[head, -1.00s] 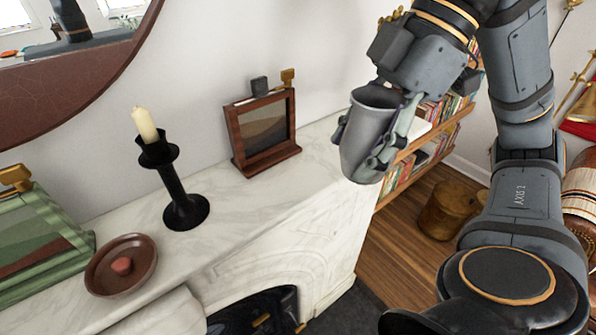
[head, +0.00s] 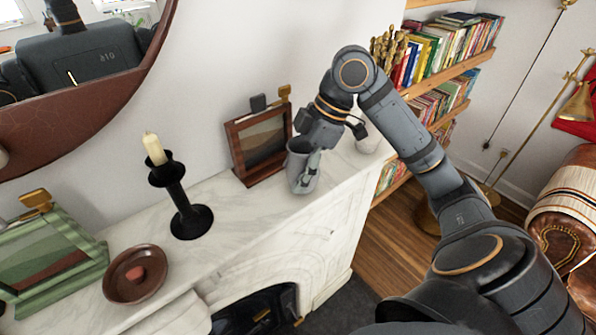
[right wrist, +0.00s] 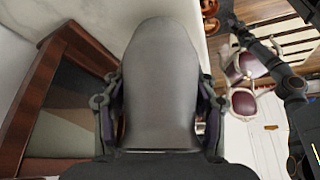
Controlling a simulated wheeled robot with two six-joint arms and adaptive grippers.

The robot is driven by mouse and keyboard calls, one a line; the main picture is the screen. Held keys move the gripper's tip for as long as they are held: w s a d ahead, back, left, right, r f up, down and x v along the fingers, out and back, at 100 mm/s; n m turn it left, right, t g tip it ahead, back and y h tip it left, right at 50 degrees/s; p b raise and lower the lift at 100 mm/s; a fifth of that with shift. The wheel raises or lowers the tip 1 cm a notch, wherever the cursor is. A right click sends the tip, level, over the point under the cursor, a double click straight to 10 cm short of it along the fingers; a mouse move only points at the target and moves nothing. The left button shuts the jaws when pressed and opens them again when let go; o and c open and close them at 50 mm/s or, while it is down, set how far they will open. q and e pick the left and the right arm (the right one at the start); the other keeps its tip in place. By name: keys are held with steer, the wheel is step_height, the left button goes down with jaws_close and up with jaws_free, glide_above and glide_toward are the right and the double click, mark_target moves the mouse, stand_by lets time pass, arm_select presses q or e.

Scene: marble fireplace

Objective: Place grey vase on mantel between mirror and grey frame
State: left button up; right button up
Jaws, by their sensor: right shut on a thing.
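The grey vase (head: 299,160) is in my right gripper (head: 307,166), over the marble mantel (head: 240,215) and just in front of the right side of a brown wooden frame (head: 260,143). I cannot tell whether its base touches the marble. In the right wrist view the vase (right wrist: 163,80) fills the space between the fingers (right wrist: 158,115), with the brown frame (right wrist: 35,115) close on the left. The round mirror (head: 70,130) hangs at upper left. No plainly grey frame shows; the brown one holds a dull greyish picture. My left gripper is out of view.
A black candlestick (head: 188,215) with a candle stands left of the brown frame. A brown dish (head: 130,285) and a green frame (head: 50,255) are farther left. A white object (head: 368,143) is at the mantel's right end. Bare marble lies between candlestick and brown frame.

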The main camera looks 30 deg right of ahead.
steer(key=shift+s+f, duration=0.1)
steer(key=shift+f, duration=0.5)
steer(key=shift+f, duration=0.1)
steer(key=o, duration=1.4)
steer(key=shift+r, duration=0.25)
steer(key=v, duration=1.1)
steer(key=shift+r, duration=0.25)
